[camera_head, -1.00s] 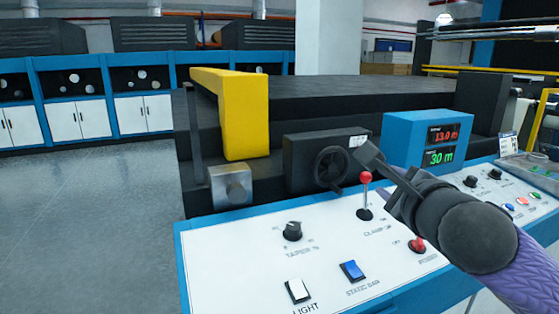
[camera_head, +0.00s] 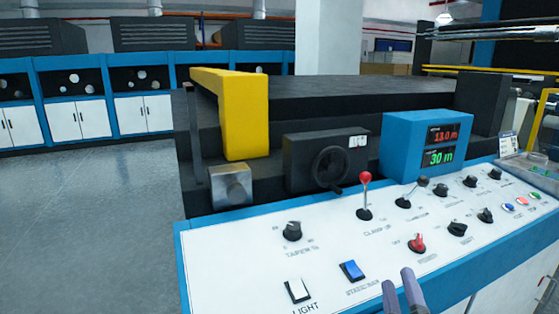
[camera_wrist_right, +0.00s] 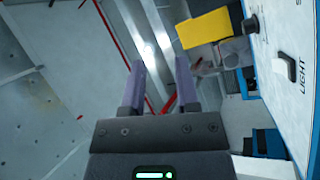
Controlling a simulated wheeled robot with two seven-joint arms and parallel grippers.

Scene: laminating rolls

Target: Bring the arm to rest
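My right gripper (camera_head: 398,278) shows only as two purple fingers at the bottom edge of the head view, in front of the control panel (camera_head: 235,268). In the right wrist view my right gripper (camera_wrist_right: 161,72) has its two fingers apart with nothing between them. It points up past the machine, with ceiling and lights behind. My left gripper is in neither view. On the panel stand a red-knobbed lever (camera_head: 365,190), a black-knobbed lever (camera_head: 412,194) and a red rotary switch (camera_head: 417,243).
The blue display box (camera_head: 395,145) stands behind the panel, with the handwheel (camera_head: 330,167) and yellow guard (camera_head: 240,115) to its left. The panel also shows in the wrist view (camera_wrist_right: 282,30). Open floor (camera_head: 85,220) lies left.

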